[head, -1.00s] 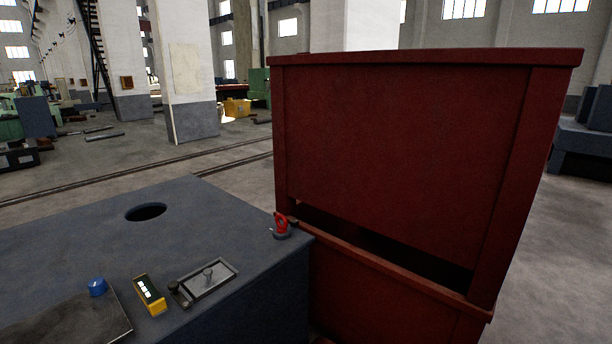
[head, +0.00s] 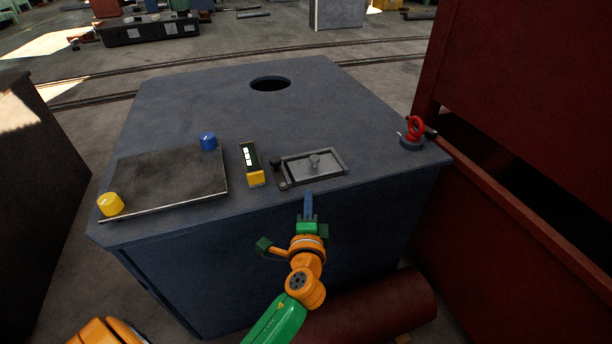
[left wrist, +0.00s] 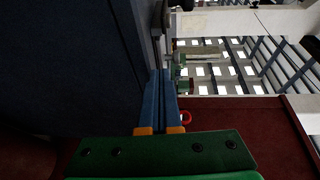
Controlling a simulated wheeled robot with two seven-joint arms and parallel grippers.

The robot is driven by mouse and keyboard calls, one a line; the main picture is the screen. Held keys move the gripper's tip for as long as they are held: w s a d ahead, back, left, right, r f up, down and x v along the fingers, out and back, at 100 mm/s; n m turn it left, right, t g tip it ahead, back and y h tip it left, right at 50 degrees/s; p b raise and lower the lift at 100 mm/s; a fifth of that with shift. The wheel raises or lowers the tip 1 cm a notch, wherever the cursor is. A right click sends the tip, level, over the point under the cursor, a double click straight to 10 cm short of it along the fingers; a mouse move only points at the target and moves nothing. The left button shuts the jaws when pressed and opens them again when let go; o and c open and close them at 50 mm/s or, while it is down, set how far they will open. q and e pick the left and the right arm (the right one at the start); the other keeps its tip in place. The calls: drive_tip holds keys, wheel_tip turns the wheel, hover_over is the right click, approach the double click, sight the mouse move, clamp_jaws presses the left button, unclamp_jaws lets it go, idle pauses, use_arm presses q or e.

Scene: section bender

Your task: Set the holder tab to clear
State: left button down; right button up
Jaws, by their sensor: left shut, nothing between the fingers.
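No part is plainly marked as the holder tab, so I cannot tell which it is. On the blue-grey cabinet top (head: 205,100) lies a shallow grey framed plate (head: 330,167) with a small upright peg (head: 314,160). A dark knobbed piece (head: 278,174) stands at the plate's left edge. My left gripper (head: 308,197) is shut and empty, its blue fingers just in front of the cabinet's front edge, below the plate. In the left wrist view the shut fingers (left wrist: 161,78) point along the dark cabinet side. My right gripper is not in view.
A tall red cabinet (head: 530,110) stands close right.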

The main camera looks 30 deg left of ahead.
sight(288, 177)
use_arm(q)
drive_tip(key=shift+t+y, duration=0.3)
drive_tip(key=shift+y, duration=0.4)
drive_tip(key=w+a+r, duration=0.1)
drive_tip(key=w+a, duration=0.1)
drive_tip(key=w+a+r, duration=0.1)
drive_tip(key=w+a, duration=0.1)
drive_tip(key=w, duration=0.1)
drive_tip(key=w+a+r, duration=0.1)
drive_tip(key=w+a, duration=0.1)
drive_tip(key=shift+w+r, duration=0.2)
drive_tip(key=shift+r, duration=0.05)
drive_tip(key=shift+s+a+r+p, duration=0.15)
drive_tip(key=shift+s+a+p, duration=0.45)
drive_tip(key=shift+s+a, duration=0.8)
drive_tip(key=shift+s, duration=0.05)
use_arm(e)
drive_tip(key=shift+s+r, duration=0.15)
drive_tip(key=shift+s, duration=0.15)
use_arm(q)
drive_tip(key=shift+d, duration=0.1)
